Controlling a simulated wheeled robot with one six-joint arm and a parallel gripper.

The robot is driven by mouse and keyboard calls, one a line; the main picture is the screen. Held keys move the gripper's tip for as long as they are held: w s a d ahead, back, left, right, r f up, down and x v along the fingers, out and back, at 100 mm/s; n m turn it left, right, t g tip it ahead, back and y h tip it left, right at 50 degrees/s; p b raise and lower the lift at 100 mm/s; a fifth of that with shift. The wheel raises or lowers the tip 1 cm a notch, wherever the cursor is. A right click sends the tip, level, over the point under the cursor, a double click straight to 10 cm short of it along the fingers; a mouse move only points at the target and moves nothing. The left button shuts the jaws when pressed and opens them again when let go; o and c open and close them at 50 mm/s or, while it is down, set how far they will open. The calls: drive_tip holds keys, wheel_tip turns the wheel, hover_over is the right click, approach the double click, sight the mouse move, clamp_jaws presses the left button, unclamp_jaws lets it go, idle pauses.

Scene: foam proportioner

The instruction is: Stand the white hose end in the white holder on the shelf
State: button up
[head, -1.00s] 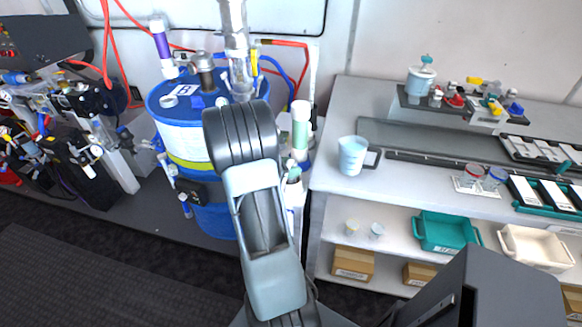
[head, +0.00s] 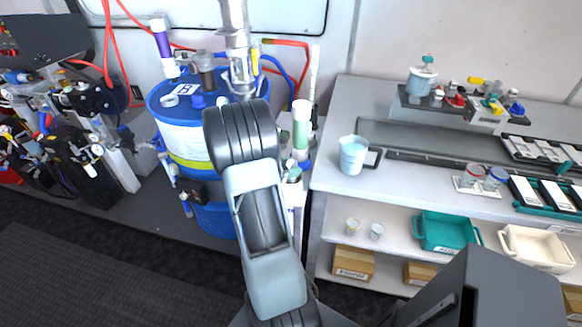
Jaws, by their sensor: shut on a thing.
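My arm rises in the middle of the head view and its dark joint covers the front of the blue drum (head: 215,222). A green and white tube (head: 301,128) stands above this stand.
Right of the stand is a white bench (head: 340,184) with a pale jug (head: 352,155) near its left edge. A teal bin (head: 446,231) and a cream bin (head: 536,247) sit on its lower shelf. Hoses and fittings crowd the drum top. Dark floor lies open at lower left.

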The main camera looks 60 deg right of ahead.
drive_tip(key=shift+f+b, duration=0.5)
drive_tip(key=shift+f, duration=0.1)
idle(0.3)
drive_tip(key=o, duration=0.8)
drive_tip(key=shift+r, duration=0.1)
drive_tip(key=shift+p+v, duration=0.6)
drive_tip(key=shift+v, duration=0.45)
drive_tip(key=p+v, duration=0.3)
drive_tip(key=v, duration=0.5)
drive_tip(key=shift+w+a+p, duration=0.15)
drive_tip(key=shift+a+p, duration=0.15)
drive_tip(key=shift+a, duration=0.1)
